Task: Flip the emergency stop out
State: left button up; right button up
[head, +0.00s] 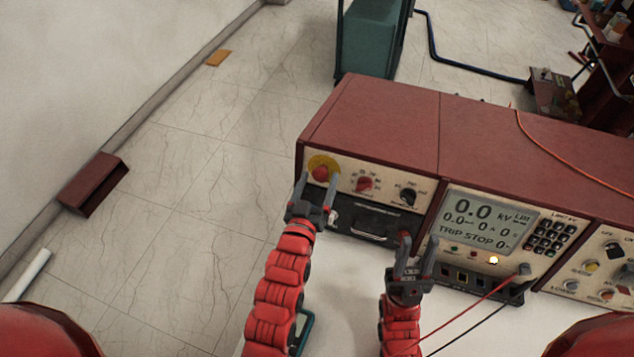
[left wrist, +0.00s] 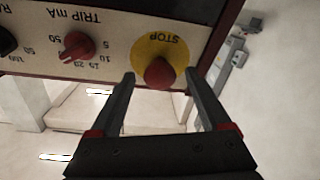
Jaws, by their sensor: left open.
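The emergency stop is a red knob (head: 320,173) on a round yellow plate (head: 318,162), at the left end of the red-topped unit's front panel. In the left wrist view the red knob (left wrist: 159,73) and the yellow STOP plate (left wrist: 146,50) appear upside down. My left gripper (head: 318,187) is open, its two fingers on either side of the knob. In the left wrist view the gripper (left wrist: 159,80) shows a gap between each fingertip and the knob. My right gripper (head: 414,250) is in front of the display unit, its fingers apart, with nothing seen between them.
Beside the stop are a red trip dial (head: 364,184) and a black dial (head: 408,196). The display (head: 487,220) reads 0.0 kV and TRIP STOP. Red and black cables (head: 470,310) cross near my right arm. The floor to the left is mostly open.

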pick_arm(q)
jog(key=shift+s, duration=0.1)
jog(key=shift+s+f, duration=0.15)
jog(key=shift+s, duration=0.2)
jog(key=p+v, duration=0.1)
jog(key=v, duration=1.5)
jog(key=shift+s+a+p, duration=0.25)
jog(key=shift+p, duration=0.05)
